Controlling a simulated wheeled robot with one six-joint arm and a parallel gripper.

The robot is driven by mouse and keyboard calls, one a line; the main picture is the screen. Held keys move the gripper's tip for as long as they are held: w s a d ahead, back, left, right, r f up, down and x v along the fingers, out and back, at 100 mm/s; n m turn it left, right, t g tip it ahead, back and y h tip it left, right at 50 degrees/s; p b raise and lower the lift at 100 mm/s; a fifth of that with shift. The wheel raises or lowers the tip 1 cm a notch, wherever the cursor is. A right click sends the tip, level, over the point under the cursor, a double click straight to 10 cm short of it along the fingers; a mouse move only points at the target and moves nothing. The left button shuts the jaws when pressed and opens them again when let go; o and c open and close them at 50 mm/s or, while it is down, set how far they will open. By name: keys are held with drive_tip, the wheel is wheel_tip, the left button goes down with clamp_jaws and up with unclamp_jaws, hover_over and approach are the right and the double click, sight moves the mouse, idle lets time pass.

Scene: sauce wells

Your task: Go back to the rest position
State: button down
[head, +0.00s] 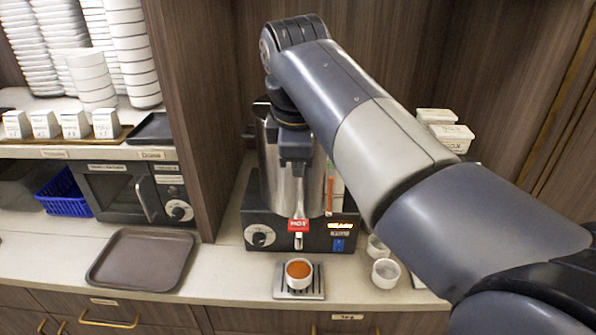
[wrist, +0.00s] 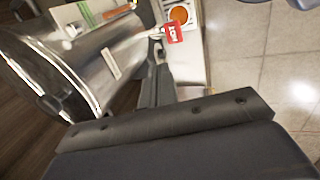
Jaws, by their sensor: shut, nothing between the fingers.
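My gripper (head: 297,172) hangs pointing down in front of the steel sauce well (head: 267,165), just above the tap with its red HOT tag (head: 299,225). Its dark fingers are shut with nothing between them, and they also show in the wrist view (wrist: 157,72). The red tag shows near the fingertips there (wrist: 174,31). I cannot tell whether the fingers touch the tap handle. A white cup of orange-red sauce (head: 299,269) stands on the slotted drip tray (head: 283,291) below the tap; the sauce shows in the wrist view too (wrist: 179,13).
Empty white cups (head: 385,273) stand right of the drip tray. A brown tray (head: 142,235) lies on the counter at left, below a small oven (head: 128,191) and blue basket (head: 63,196). A wooden panel (head: 196,100) rises left of the well. My arm hides the right side.

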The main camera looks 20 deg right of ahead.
idle(0.3)
hover_over(298, 226)
drive_tip(key=s, duration=0.1)
wheel_tip(298, 226, down, 10)
drive_tip(key=shift+a+f, duration=0.1)
drive_tip(key=shift+w+g, duration=0.1)
drive_tip(key=shift+g, duration=0.3)
drive_tip(key=shift+w+g+y+p, duration=0.3)
drive_tip(key=shift+w+g+y, duration=0.15)
drive_tip(key=shift+g, duration=0.25)
drive_tip(key=shift+w+d+r+g, duration=0.2)
drive_tip(key=shift+r+g, duration=0.1)
drive_tip(key=shift+g, duration=0.2)
drive_tip(key=shift+s+r, duration=0.1)
drive_tip(key=shift+r, duration=1.9)
